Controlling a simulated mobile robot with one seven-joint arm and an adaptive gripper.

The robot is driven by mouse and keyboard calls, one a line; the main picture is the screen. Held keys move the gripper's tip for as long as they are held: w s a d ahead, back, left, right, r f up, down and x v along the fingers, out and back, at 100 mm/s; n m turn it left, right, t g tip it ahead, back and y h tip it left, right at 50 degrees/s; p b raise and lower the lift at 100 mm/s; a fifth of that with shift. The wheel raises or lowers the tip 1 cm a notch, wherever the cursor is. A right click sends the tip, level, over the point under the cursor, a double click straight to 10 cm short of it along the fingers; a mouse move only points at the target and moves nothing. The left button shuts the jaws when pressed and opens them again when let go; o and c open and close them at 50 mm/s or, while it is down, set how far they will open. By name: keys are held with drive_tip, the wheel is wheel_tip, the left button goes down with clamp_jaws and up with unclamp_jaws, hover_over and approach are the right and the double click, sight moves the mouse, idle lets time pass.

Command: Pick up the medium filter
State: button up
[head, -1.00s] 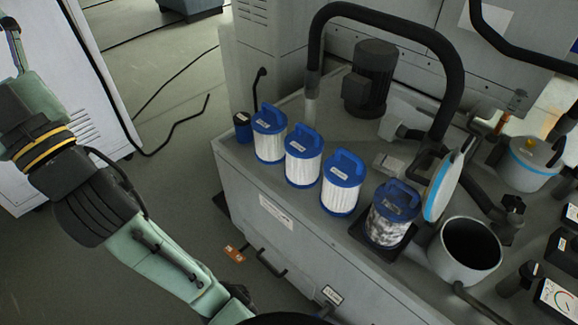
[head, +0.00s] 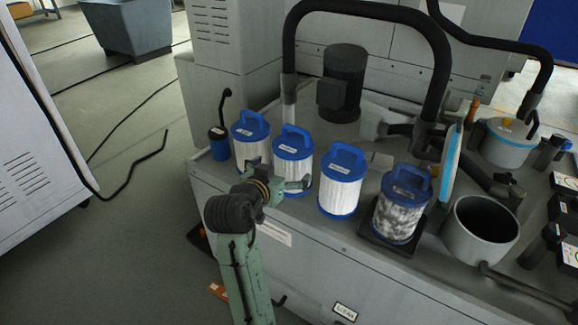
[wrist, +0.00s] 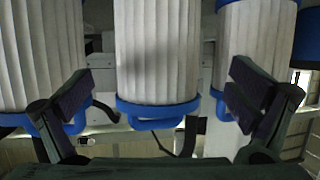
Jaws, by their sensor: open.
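Three clean white pleated filters with blue caps and loop handles stand in a row: a left one (head: 250,131), a middle one (head: 293,142) and a right one (head: 342,185). Their labels are too small to read, so I cannot tell which is the medium one. My gripper (head: 279,175) is open at the near side of the middle filter, partly hiding it and the left one. In the wrist view, which looks upside down, the middle filter (wrist: 157,55) lies between the spread fingers (wrist: 160,92), with a neighbour on either side. Contact cannot be told.
A dirty, blotched filter (head: 398,218) stands on a black tray (head: 378,245) to the right, beside an open grey canister (head: 455,243). A small blue can (head: 219,148) stands at the left end. A black hose (head: 370,12) and motor (head: 343,70) are behind the row.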

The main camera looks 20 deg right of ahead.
drive_tip(key=p+x, duration=0.1)
drive_tip(key=x, duration=0.6)
drive_tip(key=shift+d+f, duration=0.2)
drive_tip(key=shift+d, duration=0.05)
drive_tip(key=c, duration=1.8)
drive_tip(key=shift+r, duration=0.15)
